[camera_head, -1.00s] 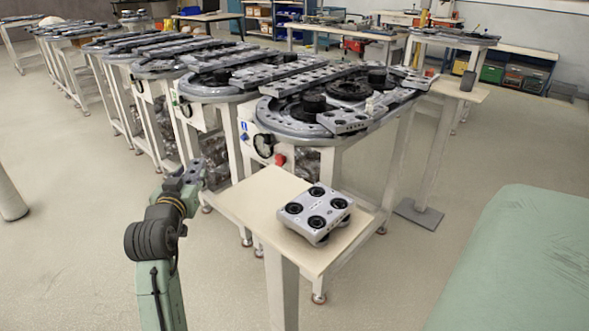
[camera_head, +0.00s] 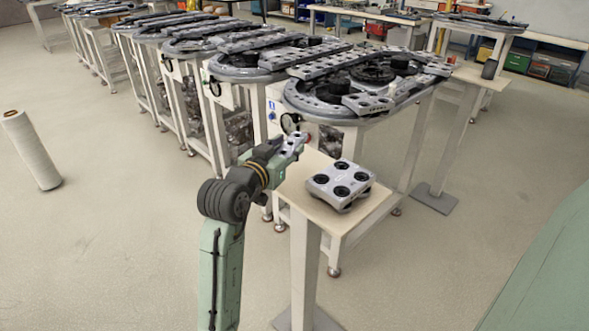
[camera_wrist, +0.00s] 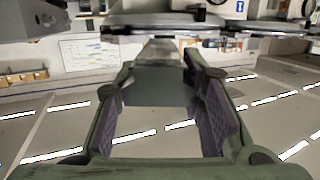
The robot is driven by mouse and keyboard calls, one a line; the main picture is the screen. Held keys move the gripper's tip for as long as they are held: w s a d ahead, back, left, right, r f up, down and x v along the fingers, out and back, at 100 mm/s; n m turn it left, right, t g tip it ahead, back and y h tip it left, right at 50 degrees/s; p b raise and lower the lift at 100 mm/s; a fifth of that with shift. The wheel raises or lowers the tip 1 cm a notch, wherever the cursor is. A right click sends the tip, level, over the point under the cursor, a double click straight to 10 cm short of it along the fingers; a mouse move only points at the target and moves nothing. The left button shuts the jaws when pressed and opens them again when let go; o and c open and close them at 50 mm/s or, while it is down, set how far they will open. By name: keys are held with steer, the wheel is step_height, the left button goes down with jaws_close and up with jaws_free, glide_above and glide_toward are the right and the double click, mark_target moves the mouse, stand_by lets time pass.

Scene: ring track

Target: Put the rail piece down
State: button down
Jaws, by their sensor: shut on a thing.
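My gripper (camera_head: 279,156) is over the left edge of the small pale table, shut on the grey rail piece (camera_head: 293,143). The piece shows dark round marks along its top. I cannot tell from this angle whether the piece touches the table. In the wrist view my gripper's two fingers (camera_wrist: 162,115) with dark ribbed pads stand apart; the rail piece is hard to make out there. The ring track (camera_head: 310,104) stands on its frame just behind the small table, with grey rail sections on it.
A grey block with black round wheels (camera_head: 341,182) sits on the small table (camera_head: 322,233), right of my gripper. More track stations stretch back to the left. A white roll (camera_head: 32,150) stands on the open floor at left. A green surface (camera_head: 545,270) fills the lower right.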

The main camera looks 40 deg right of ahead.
steer(key=shift+f+p, duration=0.3)
steer(key=shift+f, duration=2.45)
steer(key=shift+f, duration=0.15)
steer(key=c, duration=1.1)
jaws_free()
steer(key=shift+f, duration=0.15)
steer(key=shift+o, duration=0.2)
steer(key=shift+s+a+r, duration=0.1)
steer(key=shift+a+r, duration=0.05)
steer(key=shift+r, duration=0.05)
steer(key=b+v, duration=0.3)
steer(key=v, duration=0.8)
steer(key=shift+a, duration=0.35)
